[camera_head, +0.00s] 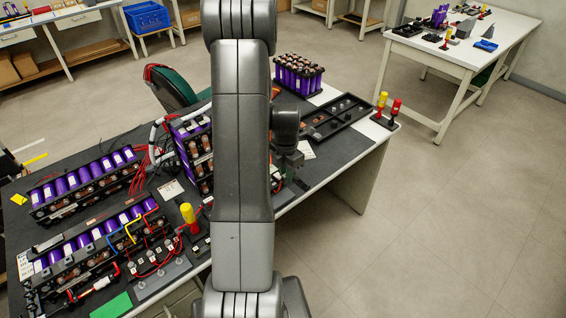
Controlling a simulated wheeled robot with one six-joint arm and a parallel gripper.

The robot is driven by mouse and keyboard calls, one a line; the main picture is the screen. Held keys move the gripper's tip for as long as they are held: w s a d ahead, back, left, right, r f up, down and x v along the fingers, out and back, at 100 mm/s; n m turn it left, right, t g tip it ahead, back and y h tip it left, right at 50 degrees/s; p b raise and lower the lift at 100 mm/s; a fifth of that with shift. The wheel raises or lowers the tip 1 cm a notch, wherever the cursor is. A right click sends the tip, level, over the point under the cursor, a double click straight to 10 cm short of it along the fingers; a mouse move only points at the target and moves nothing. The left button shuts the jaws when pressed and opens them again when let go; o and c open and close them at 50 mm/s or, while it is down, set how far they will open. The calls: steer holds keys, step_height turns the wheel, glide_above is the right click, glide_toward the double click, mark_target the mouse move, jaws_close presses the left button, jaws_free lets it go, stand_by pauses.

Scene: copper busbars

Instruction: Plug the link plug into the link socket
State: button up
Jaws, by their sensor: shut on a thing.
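My gripper (293,165) points down over the front edge of the dark bench, right of my upright arm link. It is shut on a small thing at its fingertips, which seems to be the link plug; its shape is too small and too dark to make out. I cannot pick out the link socket for certain.
Purple cell modules (84,178) line the bench's left side, with another purple module (298,76) at the back. A black tray (340,117) lies at the right end, beside red and yellow handles (396,107). The floor to the right is clear. A white table (465,50) stands beyond.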

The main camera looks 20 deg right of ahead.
steer(key=shift+r, duration=0.5)
steer(key=shift+f, duration=0.1)
steer(key=w+d, duration=0.2)
steer(key=w, duration=1.1)
steer(key=shift+w+d, duration=0.15)
steer(key=shift+d, duration=0.15)
steer(key=shift+f+b, duration=0.35)
steer(key=shift+b, duration=0.7)
steer(key=shift+f, duration=0.1)
steer(key=shift+f+b, duration=0.75)
steer(key=shift+f, duration=0.9)
